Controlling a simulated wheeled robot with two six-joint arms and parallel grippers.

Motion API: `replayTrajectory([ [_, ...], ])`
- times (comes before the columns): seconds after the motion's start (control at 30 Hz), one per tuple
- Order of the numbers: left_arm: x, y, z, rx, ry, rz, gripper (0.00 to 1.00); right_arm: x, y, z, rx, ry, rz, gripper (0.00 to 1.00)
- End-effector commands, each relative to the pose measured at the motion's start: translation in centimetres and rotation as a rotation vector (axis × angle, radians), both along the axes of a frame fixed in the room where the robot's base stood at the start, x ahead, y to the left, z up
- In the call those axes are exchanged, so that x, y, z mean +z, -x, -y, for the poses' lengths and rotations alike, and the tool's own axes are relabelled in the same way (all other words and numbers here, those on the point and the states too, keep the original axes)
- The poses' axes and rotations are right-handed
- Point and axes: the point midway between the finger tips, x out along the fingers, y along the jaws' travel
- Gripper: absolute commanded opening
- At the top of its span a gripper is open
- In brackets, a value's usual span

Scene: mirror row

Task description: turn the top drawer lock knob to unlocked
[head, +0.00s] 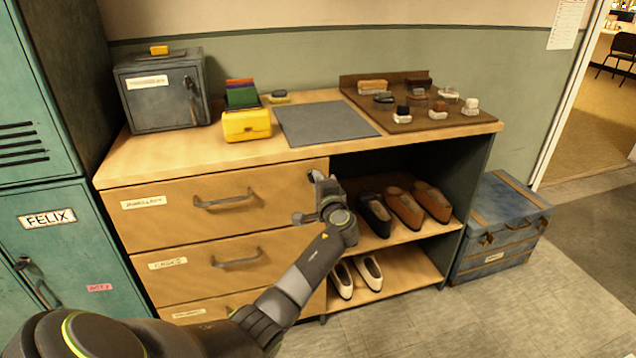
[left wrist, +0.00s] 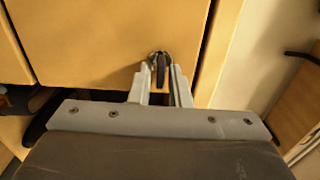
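The top drawer (head: 225,205) of the wooden cabinet is closed and has a grey bar handle. Its lock knob (left wrist: 161,68) shows in the left wrist view as a dark narrow tab on a round metal base. The tab runs up and down in that picture. My left gripper (head: 316,182) is at the drawer's upper right corner in the head view. In the left wrist view its fingers (left wrist: 161,76) stand on either side of the tab, with small gaps showing, so it looks open around the knob. The gripper partly hides the knob in the head view. My right gripper is not in view.
Two more closed drawers (head: 235,258) lie below. Shoes (head: 404,208) stand on the open shelves to the right. A grey lock box (head: 160,95), a yellow box (head: 246,124) and a brown board (head: 425,113) sit on top. Teal lockers (head: 50,245) stand at the left.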

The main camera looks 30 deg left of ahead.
Motion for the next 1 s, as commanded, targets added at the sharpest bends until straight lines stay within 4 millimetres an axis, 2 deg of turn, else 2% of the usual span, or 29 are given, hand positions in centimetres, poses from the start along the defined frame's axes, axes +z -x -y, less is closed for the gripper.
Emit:
replayTrajectory([
  [0.03,0.0,0.0,0.0,0.0,0.0,0.0,0.24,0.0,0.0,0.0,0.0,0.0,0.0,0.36],
  [0.1,0.0,0.0,0.0,0.0,0.001,0.0,0.3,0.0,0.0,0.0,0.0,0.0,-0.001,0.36],
  [0.37,0.0,0.0,0.0,0.0,0.002,0.001,0.3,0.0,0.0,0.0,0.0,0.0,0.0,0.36],
  [0.53,-0.1,0.8,1.0,-0.002,0.003,0.0,0.3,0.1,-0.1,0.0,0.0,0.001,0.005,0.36],
  [0.67,-0.1,2.1,2.5,-0.002,0.006,0.001,0.3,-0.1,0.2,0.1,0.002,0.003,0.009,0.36],
  [0.83,-0.2,4.5,5.4,-0.003,0.008,0.001,0.3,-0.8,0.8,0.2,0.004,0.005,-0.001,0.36],
  [1.0,-0.2,7.2,8.5,-0.002,0.008,0.0,0.3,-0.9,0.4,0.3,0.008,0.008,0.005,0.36],
])
